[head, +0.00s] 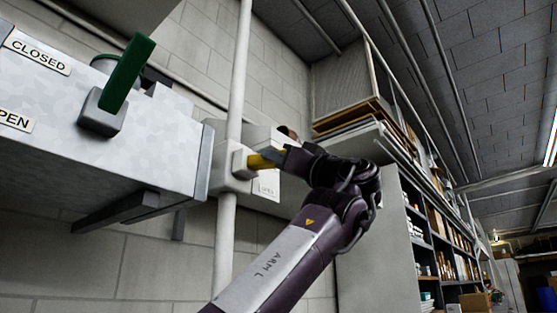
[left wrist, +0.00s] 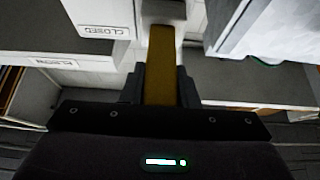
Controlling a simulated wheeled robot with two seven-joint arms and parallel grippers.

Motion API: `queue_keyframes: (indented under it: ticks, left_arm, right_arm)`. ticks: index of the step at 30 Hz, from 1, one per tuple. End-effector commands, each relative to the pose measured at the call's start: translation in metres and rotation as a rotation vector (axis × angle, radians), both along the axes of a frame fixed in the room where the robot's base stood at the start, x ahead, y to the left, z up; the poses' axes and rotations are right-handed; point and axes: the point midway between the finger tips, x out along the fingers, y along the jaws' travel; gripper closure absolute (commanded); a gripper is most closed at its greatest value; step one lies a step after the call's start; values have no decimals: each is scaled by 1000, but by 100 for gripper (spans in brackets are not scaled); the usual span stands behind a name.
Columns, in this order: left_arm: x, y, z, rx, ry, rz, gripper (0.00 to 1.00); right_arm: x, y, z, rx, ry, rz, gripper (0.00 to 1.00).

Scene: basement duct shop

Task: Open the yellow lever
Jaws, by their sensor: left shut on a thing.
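The yellow lever (head: 259,162) sticks out sideways from a grey mount on the pale box by the vertical pipe in the head view. My left gripper (head: 278,158) is shut on its outer part, and the fingers hide that end. In the left wrist view the lever (left wrist: 161,62) runs between the two fingers of my left gripper (left wrist: 160,88), from a grey hub at the top. A small label (head: 267,188), apparently reading OPEN, is below the lever. A CLOSED label (left wrist: 103,31) shows upside down in the left wrist view. My right gripper is not in view.
A green lever (head: 128,74) stands on a galvanized duct (head: 100,140) at the left, beside CLOSED and OPEN labels. A white vertical pipe (head: 234,80) runs behind the duct's end. A shelf with stacked boards (head: 350,118) and a shelving unit (head: 425,235) are at right.

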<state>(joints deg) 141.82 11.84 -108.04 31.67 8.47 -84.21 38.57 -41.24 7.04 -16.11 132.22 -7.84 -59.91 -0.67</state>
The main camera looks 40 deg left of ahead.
Motion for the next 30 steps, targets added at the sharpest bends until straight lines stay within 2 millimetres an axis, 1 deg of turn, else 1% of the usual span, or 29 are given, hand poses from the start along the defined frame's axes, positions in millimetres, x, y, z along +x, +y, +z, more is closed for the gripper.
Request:
queue_keyframes:
  ticks: [1, 13, 14, 18, 19, 26, 30]
  left_arm:
    - [1, -1, -3, -4, 1, 1, 100]
    - [1, -1, -3, -4, 2, 2, 100]
    - [1, 0, -3, -4, 2, 2, 72]
    - [1, 0, -2, -3, 1, 2, 53]
    - [1, 0, -2, -3, 1, 1, 51]
    - [0, 0, -1, -1, 0, 1, 51]
    - [0, -3, -3, -1, 1, 1, 51]
  right_arm:
    - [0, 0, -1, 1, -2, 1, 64]
    - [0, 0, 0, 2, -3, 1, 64]
    - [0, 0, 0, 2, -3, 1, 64]
    - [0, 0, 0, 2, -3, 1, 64]
    - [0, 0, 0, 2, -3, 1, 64]
    - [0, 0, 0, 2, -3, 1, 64]
    - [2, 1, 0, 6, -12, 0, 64]
